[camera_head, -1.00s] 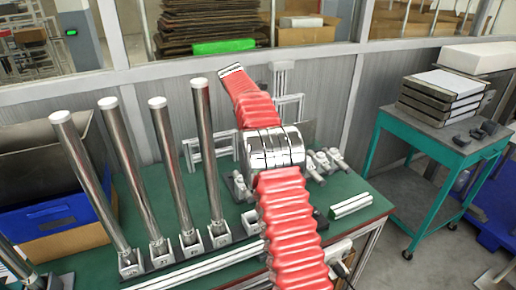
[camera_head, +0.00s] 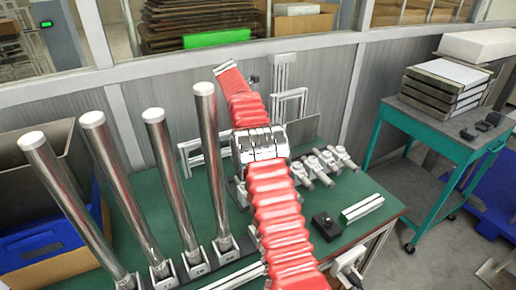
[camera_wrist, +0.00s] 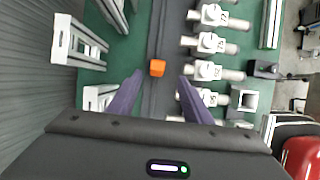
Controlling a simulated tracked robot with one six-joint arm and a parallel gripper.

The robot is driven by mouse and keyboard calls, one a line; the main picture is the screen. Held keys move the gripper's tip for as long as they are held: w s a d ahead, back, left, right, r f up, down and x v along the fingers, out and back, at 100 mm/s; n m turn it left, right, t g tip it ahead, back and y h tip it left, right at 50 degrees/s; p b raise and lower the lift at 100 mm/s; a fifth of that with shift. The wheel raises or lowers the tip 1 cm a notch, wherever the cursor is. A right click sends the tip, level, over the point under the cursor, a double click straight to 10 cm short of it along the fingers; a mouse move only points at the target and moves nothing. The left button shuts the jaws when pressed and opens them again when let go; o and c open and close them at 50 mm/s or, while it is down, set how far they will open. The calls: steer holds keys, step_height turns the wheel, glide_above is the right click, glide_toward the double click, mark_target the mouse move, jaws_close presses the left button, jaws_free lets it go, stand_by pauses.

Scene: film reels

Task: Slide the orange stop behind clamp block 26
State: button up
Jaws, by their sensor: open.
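The orange stop (camera_wrist: 157,68) is a small block on a dark strip on the green bench in the wrist view. My gripper (camera_wrist: 160,76) is open, its two purple fingers apart, with the stop between and slightly ahead of the tips. Several pale clamp blocks (camera_wrist: 208,70) stand in a row right of the strip; their numbers are too small to read surely, so I cannot tell which is 26. The clamp blocks also show in the head view (camera_head: 316,168), right of my red arm. The stop and my fingers cannot be made out there.
Tall metal poles (camera_head: 215,160) stand in numbered blocks on the bench's left. White frames (camera_wrist: 80,42) stand left of the strip. A black block (camera_head: 326,225) and a pale rail (camera_head: 362,207) lie at the bench's right. A teal cart (camera_head: 440,130) stands beyond.

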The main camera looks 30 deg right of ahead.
steer(key=x, duration=0.9)
steer(key=a+x, duration=0.1)
steer(key=x, duration=0.3)
steer(key=shift+w+f, duration=0.25)
steer(key=shift+f, duration=0.1)
steer(key=shift+c, duration=0.6)
jaws_close()
